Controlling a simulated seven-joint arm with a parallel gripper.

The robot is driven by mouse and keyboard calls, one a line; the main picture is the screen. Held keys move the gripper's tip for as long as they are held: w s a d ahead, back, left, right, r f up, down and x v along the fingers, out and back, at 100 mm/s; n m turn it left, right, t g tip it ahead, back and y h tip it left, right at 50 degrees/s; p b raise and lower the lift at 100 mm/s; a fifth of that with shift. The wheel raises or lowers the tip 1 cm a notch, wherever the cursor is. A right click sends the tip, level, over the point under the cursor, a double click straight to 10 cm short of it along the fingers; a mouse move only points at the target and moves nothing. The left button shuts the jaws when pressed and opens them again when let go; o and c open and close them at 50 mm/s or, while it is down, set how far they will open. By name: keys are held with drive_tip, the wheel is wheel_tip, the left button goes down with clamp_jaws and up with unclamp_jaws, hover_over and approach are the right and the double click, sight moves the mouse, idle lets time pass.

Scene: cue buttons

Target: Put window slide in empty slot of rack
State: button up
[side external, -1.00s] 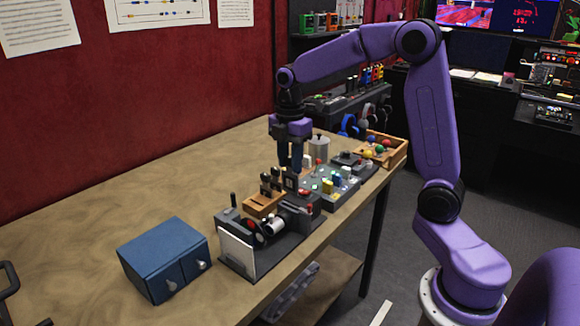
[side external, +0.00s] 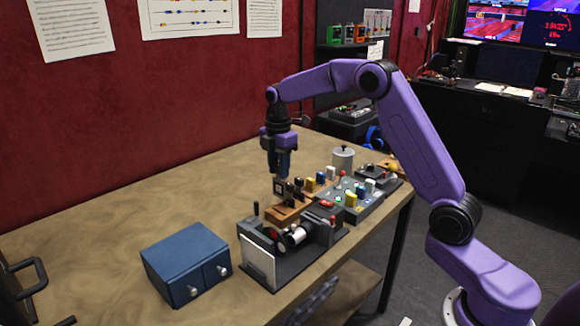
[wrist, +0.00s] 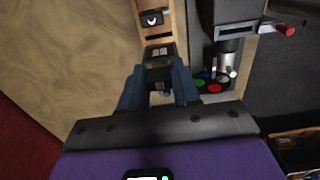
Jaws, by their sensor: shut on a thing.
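The window slide (side external: 279,187) is a dark plate with a pale square mark. My gripper (side external: 281,172) points down and is shut on its upper part. In the wrist view the slide (wrist: 160,53) shows pale panes, and its dark grip sits between the fingertips (wrist: 158,84). The wooden rack (side external: 285,217) is below, with other dark slides (side external: 298,184) standing in or near it. In the wrist view the rack (wrist: 178,22) holds a slide with a white crescent (wrist: 153,19). The slide is over the rack; I cannot tell whether its lower edge touches it.
A dark projector-like device (side external: 292,250) with a white screen stands directly beside the rack. A button panel (side external: 357,200) with coloured knobs and a grey lidded pot (side external: 343,158) are behind to the right. A blue cabinet (side external: 185,262) stands front left.

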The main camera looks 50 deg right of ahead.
sight(278, 190)
drive_tip(key=shift+w+f, duration=0.15)
drive_tip(key=shift+f, duration=1.8)
drive_tip(key=shift+f, duration=1.9)
idle(2.1)
drive_tip(key=o, duration=1.3)
drive_tip(key=shift+r, duration=0.1)
drive_tip(key=shift+r, duration=3.4)
